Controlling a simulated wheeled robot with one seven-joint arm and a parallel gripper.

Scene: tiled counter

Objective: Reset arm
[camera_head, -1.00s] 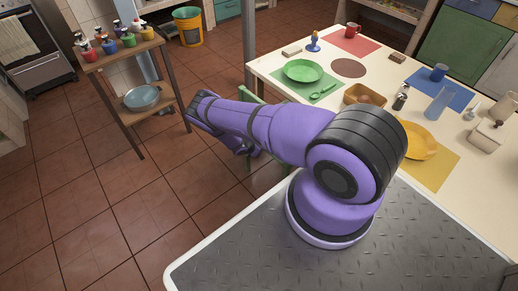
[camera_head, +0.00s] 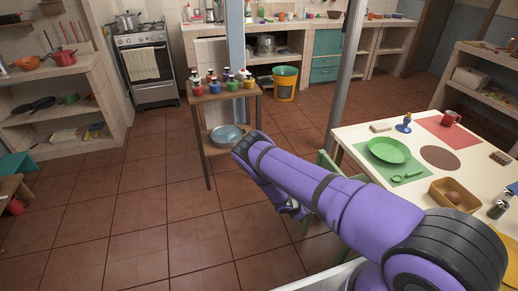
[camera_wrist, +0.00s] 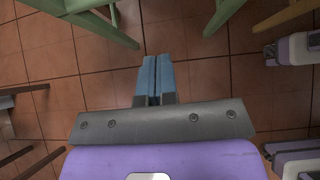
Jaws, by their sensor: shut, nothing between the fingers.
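My purple arm (camera_head: 330,195) reaches out to the left in the head view, beside the white dining table (camera_head: 361,133). Its bent far part hides the gripper there. In the wrist view my gripper (camera_wrist: 154,60) is shut, its two blue fingers side by side with nothing between them. It points over the brown tiled floor (camera_wrist: 115,68), and green chair legs (camera_wrist: 122,35) show beyond the fingertips.
The table holds a green plate (camera_head: 389,150), a red mug (camera_head: 450,118) and a wooden tray (camera_head: 434,194). A wooden stand (camera_head: 207,150) with several colourful bottles is behind the arm. Open floor lies to the left. A grey post (camera_head: 347,75) rises behind the table.

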